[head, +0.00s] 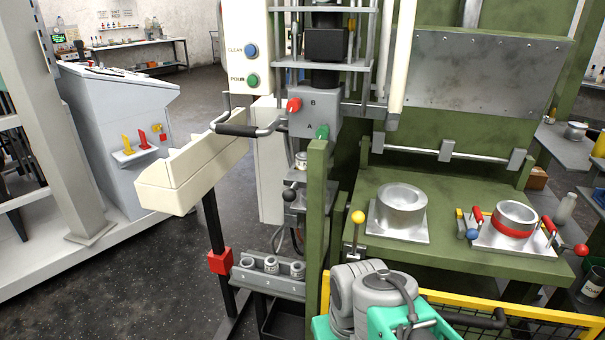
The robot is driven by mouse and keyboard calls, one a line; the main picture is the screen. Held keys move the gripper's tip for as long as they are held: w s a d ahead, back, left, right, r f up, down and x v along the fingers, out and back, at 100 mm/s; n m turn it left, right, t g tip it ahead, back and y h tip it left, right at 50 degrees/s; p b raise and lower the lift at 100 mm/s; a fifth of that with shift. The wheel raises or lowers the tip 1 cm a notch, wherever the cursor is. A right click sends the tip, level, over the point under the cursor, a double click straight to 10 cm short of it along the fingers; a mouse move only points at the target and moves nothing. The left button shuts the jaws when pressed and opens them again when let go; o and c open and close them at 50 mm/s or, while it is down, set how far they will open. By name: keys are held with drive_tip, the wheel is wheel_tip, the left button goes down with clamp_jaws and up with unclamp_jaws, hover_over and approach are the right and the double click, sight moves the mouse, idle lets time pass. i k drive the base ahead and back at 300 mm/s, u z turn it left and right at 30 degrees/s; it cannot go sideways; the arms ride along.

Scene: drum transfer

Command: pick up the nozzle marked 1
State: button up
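A grey rack (276,283) stands low at the lower middle of the head view, left of the green post. Small pale ring-shaped nozzles sit upright in it: a left one (250,261), a middle one (271,264) and a right one (297,268). Their marks are too small to read, so I cannot tell which is marked 1. A similar small pale part (301,160) sits higher up, under the machine's grey block. My arm's grey links show at the bottom, right of the rack and apart from it. I cannot make out my gripper's fingers.
A green post (317,220) rises between my arm and the rack. A cream chute (190,178) juts out above left. A green bench (455,205) with metal rings is at right, a yellow rail (540,314) before it. Dark floor (150,285) is clear at left.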

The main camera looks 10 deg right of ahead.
sight(301, 158)
drive_tip(key=z, duration=0.05)
drive_tip(key=k, duration=1)
drive_tip(key=u, duration=0.9)
drive_tip(key=i, duration=0.9)
drive_tip(key=u, duration=0.65)
drive_tip(key=i, duration=0.35)
drive_tip(key=u, duration=0.05)
